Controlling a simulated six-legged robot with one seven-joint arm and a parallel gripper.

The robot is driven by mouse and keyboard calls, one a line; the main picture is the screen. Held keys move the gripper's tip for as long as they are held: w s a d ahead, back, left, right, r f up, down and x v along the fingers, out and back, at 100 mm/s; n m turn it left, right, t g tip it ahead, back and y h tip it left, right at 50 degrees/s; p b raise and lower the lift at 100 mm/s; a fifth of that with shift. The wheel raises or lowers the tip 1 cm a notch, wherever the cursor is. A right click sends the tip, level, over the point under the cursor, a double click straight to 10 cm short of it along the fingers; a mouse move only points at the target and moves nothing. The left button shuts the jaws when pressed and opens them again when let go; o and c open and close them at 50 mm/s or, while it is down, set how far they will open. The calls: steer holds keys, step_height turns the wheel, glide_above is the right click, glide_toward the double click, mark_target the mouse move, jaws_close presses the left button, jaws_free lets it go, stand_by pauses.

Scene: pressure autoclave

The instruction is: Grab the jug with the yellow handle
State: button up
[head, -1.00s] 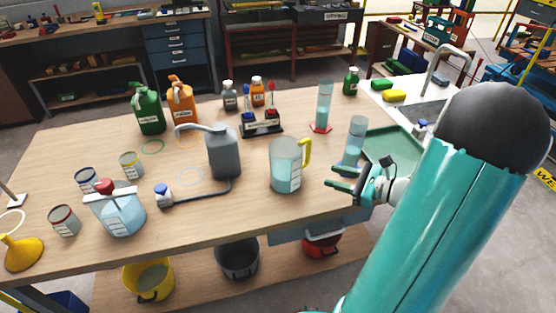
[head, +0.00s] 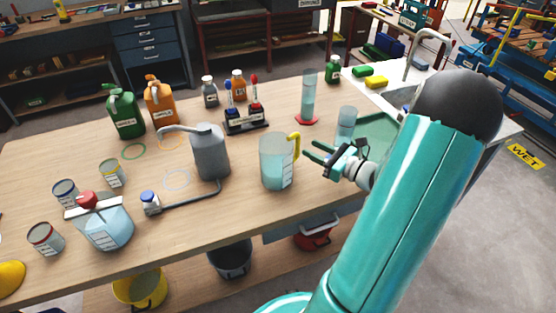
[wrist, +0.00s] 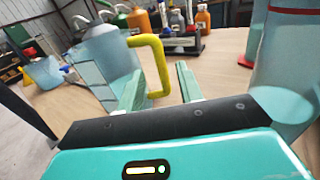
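The jug (head: 274,163) is clear, holds pale blue liquid and stands upright near the table's front edge in the head view. Its yellow handle (head: 296,146) is on its right side. My gripper (head: 312,153) is open, just right of the handle, with its fingers pointing left toward it. In the wrist view the jug (wrist: 106,62) is at left and its yellow handle (wrist: 158,62) is ahead, close to the left finger. The gap between the fingers (wrist: 158,88) holds nothing; I cannot tell whether a finger touches the handle.
A clear cylinder of blue liquid (head: 346,124) stands close behind my gripper and fills the wrist view's right side (wrist: 285,55). A grey can with a long spout (head: 210,152) is left of the jug. A green tray (head: 375,138) lies to the right.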

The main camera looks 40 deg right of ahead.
mark_target(297, 156)
steer(key=shift+x, duration=3.2)
jaws_close()
